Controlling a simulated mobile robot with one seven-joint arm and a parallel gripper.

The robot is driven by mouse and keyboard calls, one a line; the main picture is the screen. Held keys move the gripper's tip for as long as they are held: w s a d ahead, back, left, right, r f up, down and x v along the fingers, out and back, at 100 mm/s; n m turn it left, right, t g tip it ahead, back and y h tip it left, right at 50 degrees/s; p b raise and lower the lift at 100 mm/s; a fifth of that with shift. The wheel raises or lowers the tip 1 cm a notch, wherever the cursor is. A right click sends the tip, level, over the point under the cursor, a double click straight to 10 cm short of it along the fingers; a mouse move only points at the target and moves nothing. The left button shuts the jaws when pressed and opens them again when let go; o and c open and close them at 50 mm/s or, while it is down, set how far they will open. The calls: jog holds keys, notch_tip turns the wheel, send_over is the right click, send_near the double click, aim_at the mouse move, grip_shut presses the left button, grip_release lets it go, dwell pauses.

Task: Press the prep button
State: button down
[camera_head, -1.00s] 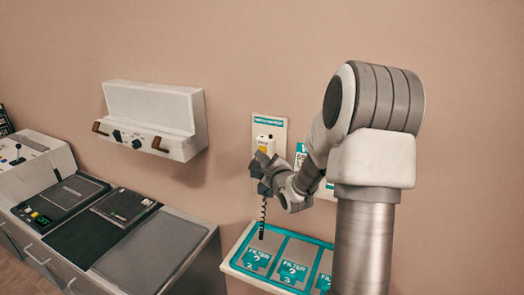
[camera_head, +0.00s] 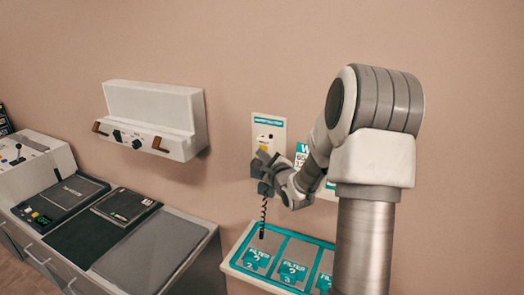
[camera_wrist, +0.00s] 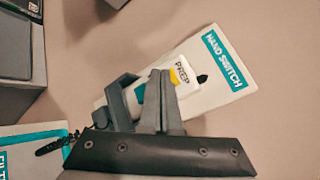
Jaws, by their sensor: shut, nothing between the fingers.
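The hand switch panel (camera_head: 279,128) is a pale plate on the wall with a teal label. In the wrist view the panel (camera_wrist: 215,88) reads "HAND SWITCH", with a small "PREP" label (camera_wrist: 182,66). A yellow button (camera_wrist: 174,76) lies beside that label, partly hidden by my fingertips. My gripper (camera_wrist: 160,73) is shut and empty, its tips right at the yellow button; contact cannot be told. In the head view my gripper (camera_head: 262,157) is in front of the panel's lower part. A dark grey bracket-like part (camera_wrist: 121,100) is beside the fingers.
A dark coiled cord (camera_head: 263,215) hangs below the panel. A teal-edged filter tray (camera_head: 240,246) is underneath. A white wall unit (camera_head: 160,115) is to the left, above a grey counter (camera_head: 160,247) with control panels. The wall between unit and panel is bare.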

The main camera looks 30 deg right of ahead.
jog(key=shift+a, duration=0.1)
dwell(0.3)
jog(key=shift+s+a, duration=0.55)
jog(key=shift+a, duration=0.1)
jog(key=s+a, duration=0.1)
jog(key=a, duration=0.1)
jog(key=s+a+b, duration=0.1)
jog(key=s+a, duration=0.1)
dwell(0.4)
dwell(0.6)
